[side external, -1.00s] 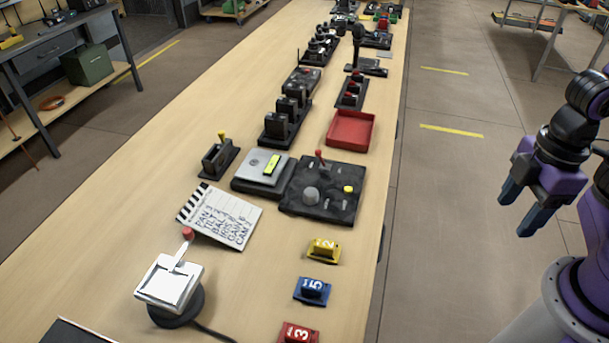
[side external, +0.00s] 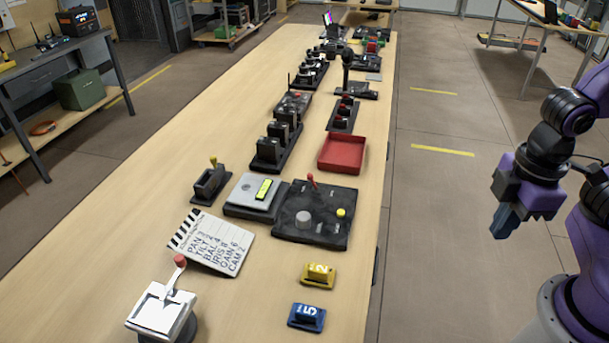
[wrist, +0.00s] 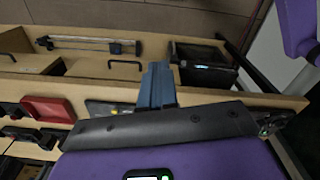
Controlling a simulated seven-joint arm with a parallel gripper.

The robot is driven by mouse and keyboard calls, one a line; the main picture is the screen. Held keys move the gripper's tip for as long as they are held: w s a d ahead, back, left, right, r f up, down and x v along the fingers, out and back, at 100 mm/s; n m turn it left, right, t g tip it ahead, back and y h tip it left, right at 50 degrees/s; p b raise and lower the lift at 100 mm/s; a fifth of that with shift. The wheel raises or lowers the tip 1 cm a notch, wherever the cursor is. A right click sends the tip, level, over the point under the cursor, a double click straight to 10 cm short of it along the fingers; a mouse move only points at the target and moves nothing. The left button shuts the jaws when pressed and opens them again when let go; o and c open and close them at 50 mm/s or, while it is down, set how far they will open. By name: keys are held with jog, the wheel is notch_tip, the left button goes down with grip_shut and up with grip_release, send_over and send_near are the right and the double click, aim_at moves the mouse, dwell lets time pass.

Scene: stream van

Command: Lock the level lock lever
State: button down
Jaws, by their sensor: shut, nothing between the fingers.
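No label reading "level lock" is legible, so I cannot tell which lever it names. A red-tipped lever (side external: 312,182) stands up from a dark panel (side external: 325,222) with a grey knob and a yellow knob. Left of it is a grey box (side external: 245,187) with a yellow-green strip like a level vial. A yellow-tipped lever (side external: 213,162) rises from a small black block. A white box (side external: 150,311) at the front left carries a red-knobbed lever (side external: 176,275). My gripper (side external: 504,222) is shut and empty, right of the table and apart from everything; its fingers also show in the wrist view (wrist: 157,85).
A red tray (side external: 345,165) lies behind the dark panel. A white lettered board (side external: 218,245) lies at front left. Yellow block 2 (side external: 319,275) and blue block 5 (side external: 307,315) sit near the right edge. Several control units line the far table. Floor lies between arm and table.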

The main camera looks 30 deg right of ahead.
aim_at(313, 182)
jog(key=w+a+f+m+t+h, duration=0.1)
jog(key=w+a+m, duration=0.3)
jog(key=w+a, duration=0.4)
jog(key=w+a+f+m+t+h, duration=0.1)
jog(key=w+a+m, duration=0.4)
jog(key=w, duration=1)
jog(key=w+a+f+m+t+h, duration=0.2)
jog(key=w+a+m+h, duration=0.2)
jog(key=w+a, duration=0.7)
jog(key=shift+w+f+m, duration=0.25)
jog(key=shift+w+m, duration=0.05)
jog(key=shift+m, duration=0.1)
jog(key=x, duration=1)
jog(key=d, duration=0.3)
jog(key=shift+w+r, duration=0.1)
jog(key=shift+r, duration=0.2)
jog(key=shift+d+r, duration=0.1)
jog(key=shift+d, duration=0.4)
